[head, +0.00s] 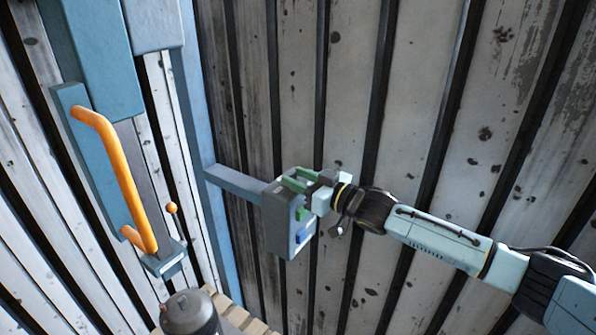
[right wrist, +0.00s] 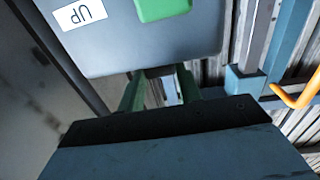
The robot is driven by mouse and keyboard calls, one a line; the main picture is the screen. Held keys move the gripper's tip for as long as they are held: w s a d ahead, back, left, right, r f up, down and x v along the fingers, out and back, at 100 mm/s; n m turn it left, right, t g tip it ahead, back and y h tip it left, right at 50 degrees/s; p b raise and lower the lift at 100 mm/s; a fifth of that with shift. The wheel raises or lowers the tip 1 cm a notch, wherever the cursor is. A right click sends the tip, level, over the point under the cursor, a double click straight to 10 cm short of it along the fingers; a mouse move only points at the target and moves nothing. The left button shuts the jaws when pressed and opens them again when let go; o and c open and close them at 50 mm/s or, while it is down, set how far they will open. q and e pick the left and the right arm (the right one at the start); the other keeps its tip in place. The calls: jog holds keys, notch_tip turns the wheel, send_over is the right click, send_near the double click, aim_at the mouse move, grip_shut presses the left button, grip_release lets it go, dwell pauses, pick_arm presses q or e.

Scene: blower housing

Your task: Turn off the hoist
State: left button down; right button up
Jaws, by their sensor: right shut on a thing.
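A grey control box (head: 279,222) hangs on the end of a blue-grey bracket arm by the wall. It has a green button (head: 301,214) and a blue button (head: 304,235) on its face. My right gripper (head: 299,179) is at the box's upper end, its green fingers closed there. My left gripper is out of view.
A blue post with an orange handle (head: 121,180) and a small orange-knobbed lever (head: 171,208) stands at left. The bracket arm (head: 234,184) joins a blue upright. A dark grey cylinder (head: 190,313) stands below. Corrugated walls lie behind; space right of the box holds my right arm.

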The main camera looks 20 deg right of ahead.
jog(key=shift+w+d+r+n+g+y+p, duration=0.15)
jog(key=shift+n+g+y+p, duration=0.15)
jog(key=shift+n+y+p, duration=0.15)
jog(key=shift+y, duration=0.35)
jog(key=o, duration=1)
jog(key=shift+f, duration=0.2)
jog(key=v, duration=0.6)
jog(key=b+v, duration=0.1)
jog(key=v, duration=0.6)
jog(key=shift+s+d+r, duration=0.1)
jog(key=shift+s+r, duration=0.1)
jog(key=shift+r, duration=0.05)
